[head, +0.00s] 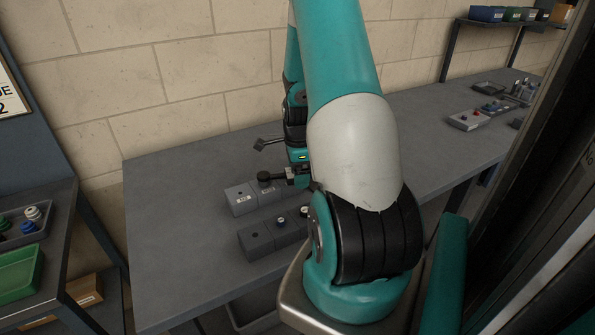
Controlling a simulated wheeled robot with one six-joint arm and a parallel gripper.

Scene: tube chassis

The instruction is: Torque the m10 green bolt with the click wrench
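My gripper (293,175) is small in the head view, low over the grey blocks on the bench and partly hidden by my arm. A dark round-headed piece (265,177) is at its left, over a labelled grey block (240,199). I cannot tell whether this is the click wrench, nor whether the fingers are shut on it. A front row of grey blocks (256,241) bears a small dark-and-pale bolt (281,222) and another (304,212). I cannot make out a green bolt in these blocks. A green piece (5,222) lies in the tray at the far left.
The grey bench (165,220) is clear left of the blocks. A side table holds a grey tray (30,240) and a green bin (18,275). A pale block with red and blue pieces (465,121) stands far right. A dark frame rises at the right edge.

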